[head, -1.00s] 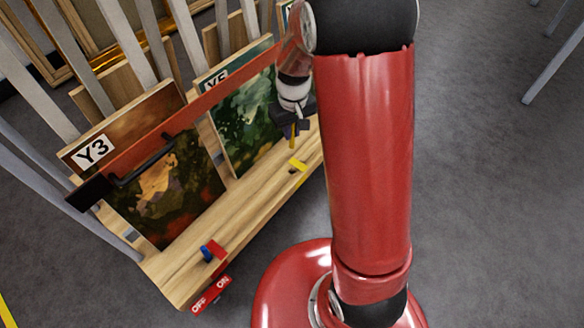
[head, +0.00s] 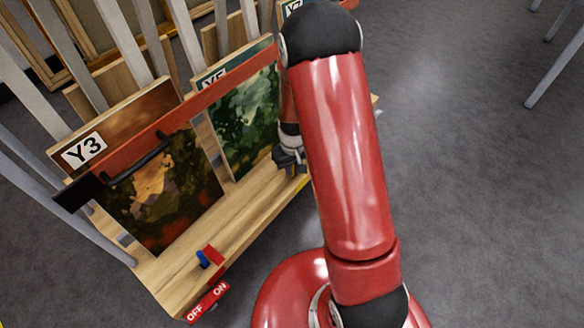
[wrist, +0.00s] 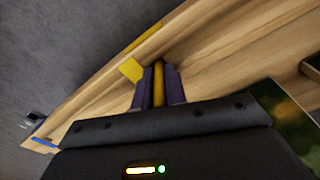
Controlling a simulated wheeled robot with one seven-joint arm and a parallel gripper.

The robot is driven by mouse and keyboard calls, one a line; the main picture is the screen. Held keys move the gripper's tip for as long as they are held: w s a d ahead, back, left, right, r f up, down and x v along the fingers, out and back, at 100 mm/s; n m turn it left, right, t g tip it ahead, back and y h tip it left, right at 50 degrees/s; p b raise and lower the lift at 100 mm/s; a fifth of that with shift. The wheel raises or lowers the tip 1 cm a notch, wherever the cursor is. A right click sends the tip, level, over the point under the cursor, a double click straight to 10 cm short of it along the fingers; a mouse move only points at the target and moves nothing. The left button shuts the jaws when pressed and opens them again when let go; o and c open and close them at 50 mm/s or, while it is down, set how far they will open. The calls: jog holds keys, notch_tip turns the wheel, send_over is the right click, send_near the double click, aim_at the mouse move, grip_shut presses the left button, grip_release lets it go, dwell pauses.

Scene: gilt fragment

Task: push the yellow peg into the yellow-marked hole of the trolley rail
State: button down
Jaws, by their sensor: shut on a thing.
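My gripper (wrist: 160,80) is shut on the yellow peg (wrist: 158,88), which stands between its two dark fingers in the wrist view. In the head view my gripper (head: 289,160) is low, close over the wooden trolley rail (head: 232,208), and partly behind my red arm; the peg cannot be made out there. In the wrist view a yellow mark (wrist: 131,69) lies on the rail (wrist: 225,60) just left of the fingertips. The hole is hidden, and I cannot tell whether the peg's tip is in it.
Two framed paintings, Y3 (head: 150,195) and a green one (head: 240,125), lean behind the rail, with a red bar (head: 215,92) across them. A blue peg (head: 202,258) stands near the red OFF/ON label (head: 208,302).

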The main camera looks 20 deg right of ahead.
jog(key=shift+f, duration=0.1)
jog(key=c, duration=1.4)
grip_release()
jog(key=shift+c, duration=0.2)
